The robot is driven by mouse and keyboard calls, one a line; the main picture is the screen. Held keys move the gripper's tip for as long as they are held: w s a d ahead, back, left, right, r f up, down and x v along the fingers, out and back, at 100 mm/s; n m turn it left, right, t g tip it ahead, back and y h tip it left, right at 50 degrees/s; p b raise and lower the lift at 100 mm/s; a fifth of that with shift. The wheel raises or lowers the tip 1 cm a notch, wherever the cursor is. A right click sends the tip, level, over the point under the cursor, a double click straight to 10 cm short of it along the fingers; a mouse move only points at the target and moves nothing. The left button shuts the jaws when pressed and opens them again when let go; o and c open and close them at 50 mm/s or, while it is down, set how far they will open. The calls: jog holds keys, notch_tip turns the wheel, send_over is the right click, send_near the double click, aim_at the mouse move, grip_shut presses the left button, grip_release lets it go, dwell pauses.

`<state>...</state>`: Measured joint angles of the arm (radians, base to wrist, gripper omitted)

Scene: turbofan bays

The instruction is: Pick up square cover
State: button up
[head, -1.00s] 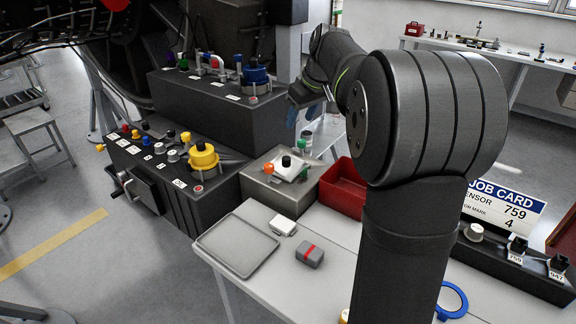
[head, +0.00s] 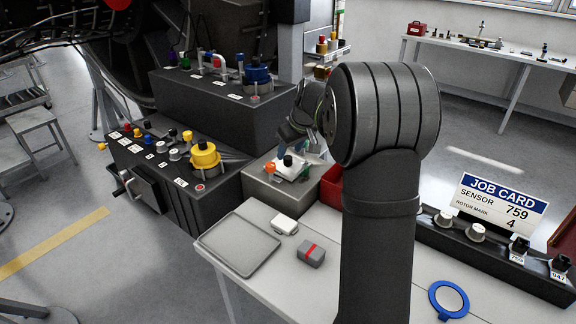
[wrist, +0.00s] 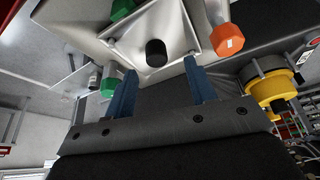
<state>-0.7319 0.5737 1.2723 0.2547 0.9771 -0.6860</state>
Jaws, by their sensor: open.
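The square cover (wrist: 170,22) is a pale square plate with a black knob (wrist: 155,52) at its middle. In the head view the cover (head: 289,172) sits on top of a grey box (head: 262,190), between orange and green knobs. My gripper (wrist: 160,68) is open, with its two blue fingers on either side of the black knob in the wrist view. I cannot tell whether the fingers touch it. In the head view my gripper (head: 298,138) is just above and behind the cover, partly hidden by my arm.
An orange knob (wrist: 227,38) and a green knob (wrist: 110,85) stand close to the fingers. A red bin (head: 331,186) is right of the box. A yellow part (head: 204,157) stands on the black panel at left. A grey tray (head: 238,245) lies on the table.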

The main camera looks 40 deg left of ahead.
aim_at(289, 158)
jog(key=x, duration=0.4)
jog(key=shift+w+d, duration=0.15)
jog(key=shift+d, duration=0.1)
grip_shut()
